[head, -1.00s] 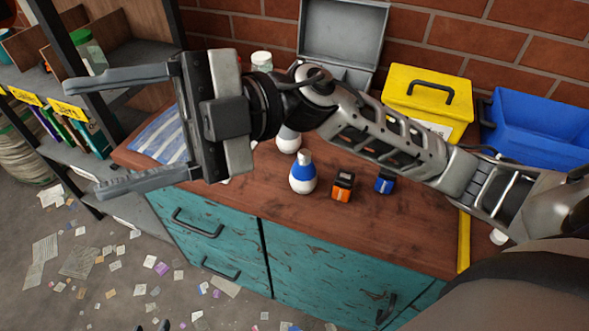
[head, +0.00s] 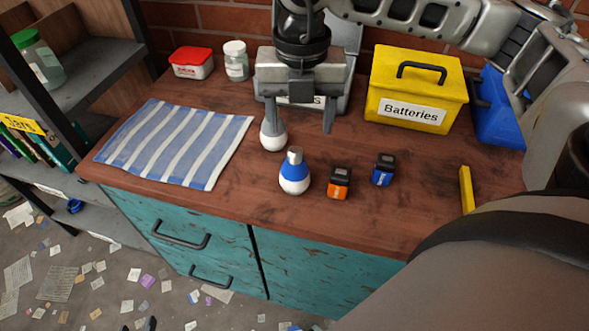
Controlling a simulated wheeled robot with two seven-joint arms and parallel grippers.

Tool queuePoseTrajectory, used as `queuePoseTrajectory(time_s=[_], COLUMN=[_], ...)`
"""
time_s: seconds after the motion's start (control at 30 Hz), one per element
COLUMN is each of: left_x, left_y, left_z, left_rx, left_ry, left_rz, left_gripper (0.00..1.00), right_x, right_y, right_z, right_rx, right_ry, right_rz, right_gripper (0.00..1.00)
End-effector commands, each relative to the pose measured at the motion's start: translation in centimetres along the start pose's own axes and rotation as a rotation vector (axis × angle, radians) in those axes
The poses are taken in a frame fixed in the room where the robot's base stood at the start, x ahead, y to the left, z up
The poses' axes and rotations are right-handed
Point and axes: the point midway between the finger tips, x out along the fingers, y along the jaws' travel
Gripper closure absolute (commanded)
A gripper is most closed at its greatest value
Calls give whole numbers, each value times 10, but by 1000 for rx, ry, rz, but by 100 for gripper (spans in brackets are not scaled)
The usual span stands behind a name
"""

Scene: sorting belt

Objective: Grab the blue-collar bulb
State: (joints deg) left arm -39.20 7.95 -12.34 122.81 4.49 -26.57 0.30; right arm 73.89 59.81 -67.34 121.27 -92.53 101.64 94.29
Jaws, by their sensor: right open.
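The blue-collar bulb (head: 294,178) stands upright on the wooden worktop, with a white lower part, a blue band and a grey metal cap on top. A second bulb (head: 274,141), white below, stands just behind it to the left. My right gripper (head: 299,128) is open and empty, fingers pointing down, behind and above the blue-collar bulb in the picture. Its left finger overlaps the second bulb and hides part of it; I cannot tell whether they touch. My left gripper is not in view.
An orange block (head: 339,183) and a blue block (head: 383,170) sit right of the bulb. A yellow "Batteries" box (head: 414,85), blue bin (head: 495,110) and grey box are at the back. A striped cloth (head: 178,143) lies left. A yellow bar (head: 466,188) lies right.

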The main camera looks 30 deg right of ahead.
Motion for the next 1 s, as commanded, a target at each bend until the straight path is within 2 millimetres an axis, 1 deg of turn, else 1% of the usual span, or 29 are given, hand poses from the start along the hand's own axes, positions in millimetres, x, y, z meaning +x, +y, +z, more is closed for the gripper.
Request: queuePoseTrajectory(time_s=[0.03, 0.1, 0.2, 0.37, 0.53, 0.63, 0.73, 0.97, 1.0], left_x=[0, 0, 0, -1, -3, -3, -2, -2, -2], left_y=[0, 0, 0, 0, 0, 0, 0, 0, 0], left_z=[0, 0, -1, -2, -6, -4, -2, -2, -2], left_rx=[-1, -1, -1, 0, 5, 7, 7, 7, 7], left_ry=[1, 1, 2, 3, 4, 2, -1, -3, -3], left_rz=[0, 1, 1, 1, -3, -4, -4, -4, -4], left_gripper=[64, 64, 64, 64, 64, 64, 64, 64, 64], right_x=[10, 20, 29, 39, 63, 77, 84, 85, 85], right_y=[-1, 0, 0, 2, 8, 8, 8, 8, 8], right_z=[-1, -1, -1, -1, -4, -3, -3, -3, -3], right_rx=[-1, -1, -2, -3, -4, -1, -1, -2, -2], right_ry=[3, 3, 2, 2, 4, 3, 2, 2, 2], right_rz=[-3, -2, 0, 0, -2, 0, 0, 2, 2], right_gripper=[37, 37, 37, 37, 37, 37, 37, 37, 48])
